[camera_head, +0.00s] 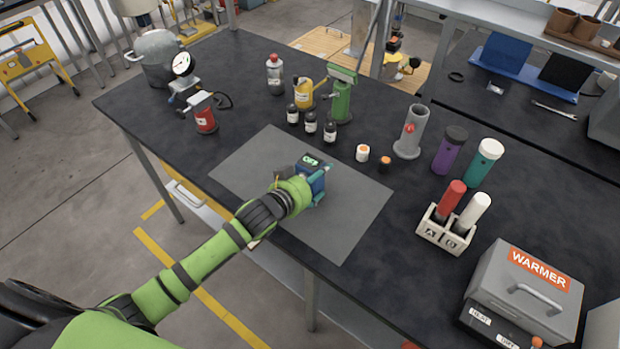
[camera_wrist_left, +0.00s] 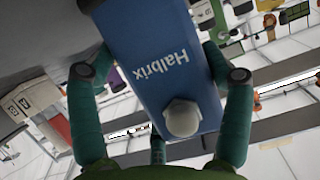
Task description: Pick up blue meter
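The blue meter (camera_head: 317,184) is over the middle of the grey mat (camera_head: 347,215), partly hidden behind my left gripper (camera_head: 308,188). Its dark top display shows green lettering. In the left wrist view the meter (camera_wrist_left: 160,65) fills the middle, with its "Halbrix" label and a pale round knob facing the camera. The left gripper's teal fingers (camera_wrist_left: 160,70) bend in on both sides and appear to press on its edges. I cannot tell whether the meter touches the mat. My right gripper is not in view.
Small dark bottles (camera_head: 310,122), a yellow can (camera_head: 304,93) and a green device (camera_head: 342,98) stand behind the mat. A red-based gauge (camera_head: 205,115) is at left. A tube rack (camera_head: 444,236) and a grey warmer (camera_head: 525,290) are at right. The front mat is clear.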

